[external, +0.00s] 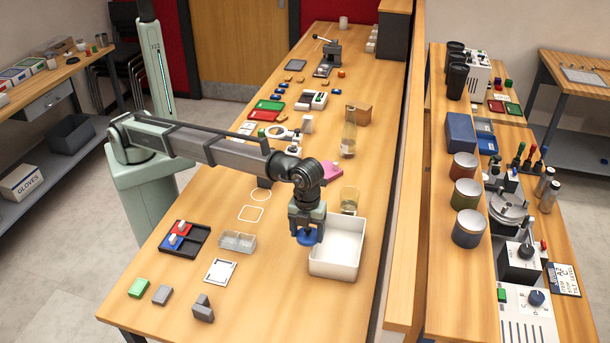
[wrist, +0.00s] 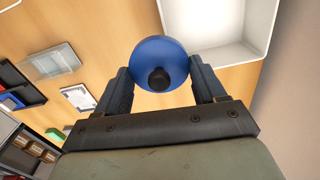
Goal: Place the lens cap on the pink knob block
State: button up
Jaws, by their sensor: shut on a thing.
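My gripper (external: 307,230) is shut on a blue round cap with a black knob, which I take to be the lens cap (external: 306,239). It is held above the table beside the left wall of the white bin. In the wrist view the cap (wrist: 160,50) sits between the two fingers (wrist: 162,76), its black knob facing the camera. The pink knob block (external: 332,170) is on the table behind my wrist, partly hidden by it in the external view. It does not show in the wrist view.
The open white bin (external: 337,268) stands just right of my gripper. A glass (external: 349,200) and a tall bottle (external: 349,135) stand near the pink block. A clear tray (external: 237,242) and a black tray (external: 201,244) lie left.

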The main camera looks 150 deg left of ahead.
jog(key=s+a+n, duration=0.2)
jog(key=s+a, duration=0.6)
jog(key=a, duration=0.5)
jog(key=r+m, duration=0.1)
jog(key=r, duration=0.1)
send_over(324, 175)
jog(key=shift+s+a+f, duration=0.1)
jog(key=shift+f, duration=5)
jog(key=shift+f, duration=0.1)
jog(key=o, duration=1)
